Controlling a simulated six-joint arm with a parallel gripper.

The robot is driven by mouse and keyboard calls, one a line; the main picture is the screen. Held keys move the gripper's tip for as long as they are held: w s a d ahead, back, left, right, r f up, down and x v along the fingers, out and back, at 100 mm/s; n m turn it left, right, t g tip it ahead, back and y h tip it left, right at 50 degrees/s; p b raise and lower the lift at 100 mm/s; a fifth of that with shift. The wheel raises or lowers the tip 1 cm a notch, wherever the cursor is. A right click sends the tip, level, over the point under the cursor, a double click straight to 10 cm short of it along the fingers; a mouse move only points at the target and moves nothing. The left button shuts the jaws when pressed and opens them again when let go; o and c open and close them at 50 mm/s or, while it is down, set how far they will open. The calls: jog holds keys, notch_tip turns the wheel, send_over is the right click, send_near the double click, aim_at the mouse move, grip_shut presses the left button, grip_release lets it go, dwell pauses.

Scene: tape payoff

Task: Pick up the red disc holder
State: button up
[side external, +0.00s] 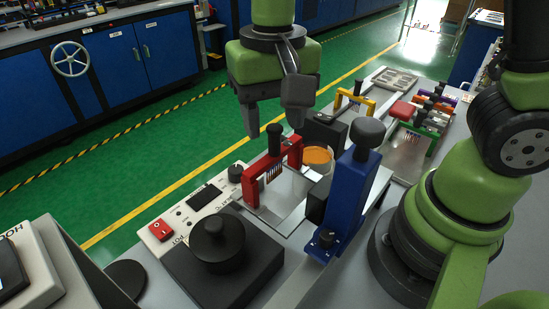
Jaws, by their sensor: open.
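The red disc holder (267,178) is a red bracket with a black knob (274,139) on top and a row of thin discs hanging under its arch. It stands upright in the middle of the bench, between the grey control box and the blue stand. My gripper (273,124) is open and points down above the holder. Its two fingers appear to the left and right of the knob in the picture, near its top. I cannot tell from this one view whether they touch it.
A blue stand (349,195) and a beaker of orange liquid (318,157) stand close right of the holder. A yellow holder (356,101) and several coloured holders (432,117) stand farther back.

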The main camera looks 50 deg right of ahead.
aim_at(275, 127)
notch_tip(275, 127, down, 4)
jog(key=shift+d+r, duration=0.1)
jog(key=shift+r, duration=0.1)
grip_shut()
